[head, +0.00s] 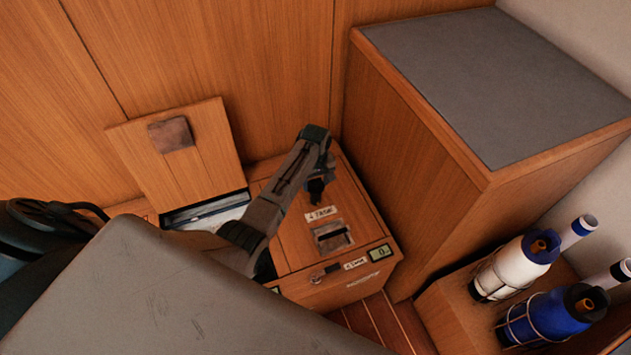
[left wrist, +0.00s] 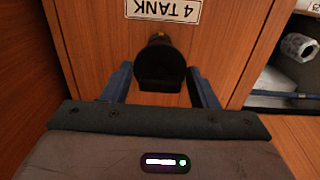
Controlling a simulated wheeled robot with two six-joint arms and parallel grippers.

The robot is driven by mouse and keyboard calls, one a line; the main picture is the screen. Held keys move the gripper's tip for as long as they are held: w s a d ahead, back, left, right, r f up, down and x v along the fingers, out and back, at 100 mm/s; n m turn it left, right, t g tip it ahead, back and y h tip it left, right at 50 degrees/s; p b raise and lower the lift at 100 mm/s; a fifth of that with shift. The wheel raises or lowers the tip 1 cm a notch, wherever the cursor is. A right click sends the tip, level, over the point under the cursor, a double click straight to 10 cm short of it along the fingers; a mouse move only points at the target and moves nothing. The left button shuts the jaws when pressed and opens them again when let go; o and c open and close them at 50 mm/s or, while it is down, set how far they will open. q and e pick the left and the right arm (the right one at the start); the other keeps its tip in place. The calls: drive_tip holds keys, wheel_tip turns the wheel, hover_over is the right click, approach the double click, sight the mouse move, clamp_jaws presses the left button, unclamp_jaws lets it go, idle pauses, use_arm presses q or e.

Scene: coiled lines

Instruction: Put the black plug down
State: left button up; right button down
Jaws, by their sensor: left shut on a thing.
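The black plug (head: 316,190) is held in my left gripper (head: 319,174), above the top of a wooden box (head: 290,235). In the left wrist view the plug (left wrist: 158,66) sits between the two blue-grey fingers, its dark round end facing the camera. Past it lies the wood top with a "4 TANK" label (left wrist: 163,10). I cannot tell whether the plug's far end touches the wood. My right gripper is not in view.
An open lid (head: 185,160) stands left. A tall grey-topped cabinet (head: 480,70) rises right. White (head: 508,270) and blue (head: 548,318) bottles stand in wire holders at lower right.

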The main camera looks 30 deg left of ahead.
use_arm(q)
drive_tip(key=shift+f, duration=0.1)
drive_tip(key=o, duration=1.1)
drive_tip(key=shift+c, duration=0.2)
drive_tip(key=shift+r, duration=0.2)
wheel_tip(320, 180, up, 12)
drive_tip(key=p, duration=0.1)
drive_tip(key=shift+p, duration=0.3)
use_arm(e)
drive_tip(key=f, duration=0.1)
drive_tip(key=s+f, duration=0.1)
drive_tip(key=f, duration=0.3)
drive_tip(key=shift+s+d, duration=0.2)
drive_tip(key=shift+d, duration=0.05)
use_arm(q)
drive_tip(key=shift+f, duration=0.1)
